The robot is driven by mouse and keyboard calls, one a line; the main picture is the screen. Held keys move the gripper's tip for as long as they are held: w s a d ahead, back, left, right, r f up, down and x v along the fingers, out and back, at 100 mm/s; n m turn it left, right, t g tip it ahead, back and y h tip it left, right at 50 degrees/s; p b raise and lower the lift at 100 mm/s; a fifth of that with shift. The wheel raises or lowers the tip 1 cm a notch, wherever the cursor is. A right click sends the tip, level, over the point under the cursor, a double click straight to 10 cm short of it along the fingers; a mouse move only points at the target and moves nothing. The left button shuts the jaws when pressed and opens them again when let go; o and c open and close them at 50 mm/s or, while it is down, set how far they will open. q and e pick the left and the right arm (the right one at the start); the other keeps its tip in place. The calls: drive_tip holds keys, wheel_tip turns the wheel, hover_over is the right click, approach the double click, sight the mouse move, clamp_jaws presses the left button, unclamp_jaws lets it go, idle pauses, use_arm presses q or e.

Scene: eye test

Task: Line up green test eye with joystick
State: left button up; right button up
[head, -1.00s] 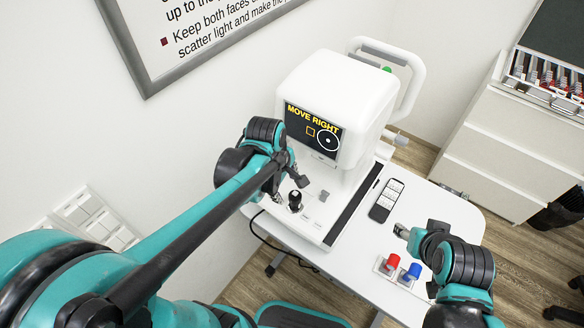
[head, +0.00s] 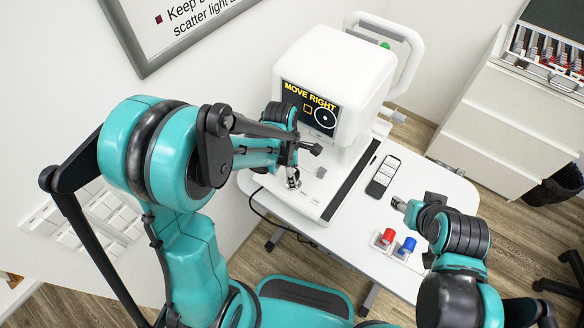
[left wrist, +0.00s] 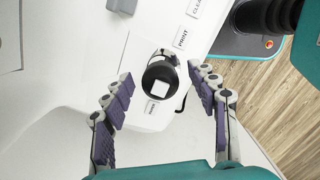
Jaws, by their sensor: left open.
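The white eye machine (head: 335,70) stands on the table. Its screen (head: 311,107) reads "MOVE RIGHT" above an orange square and, to its right, a white circle with a centre dot. The green test eye (head: 385,45) shows as a small green spot behind the machine, near the white frame. The black joystick (head: 293,180) stands on the machine's base, partly hidden by my left gripper (head: 293,163). In the left wrist view the joystick (left wrist: 160,78) lies between and beyond the open fingers, which appear apart from it. My right gripper (head: 399,204) is small here; its opening is unclear.
A red knob (head: 388,236) and a blue knob (head: 408,245) stand on the table below my right gripper. A black-and-white handset (head: 383,176) lies right of the machine. A white drawer cabinet (head: 498,115) stands at the right. Free tabletop (head: 440,190) lies right of the handset.

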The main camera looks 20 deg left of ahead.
sight(305, 185)
use_arm(q)
drive_tip(key=c, duration=1.2)
drive_tip(key=shift+c, duration=0.2)
drive_tip(key=shift+d, duration=0.3)
drive_tip(key=shift+w+d, duration=0.1)
drive_tip(key=shift+d, duration=1.45)
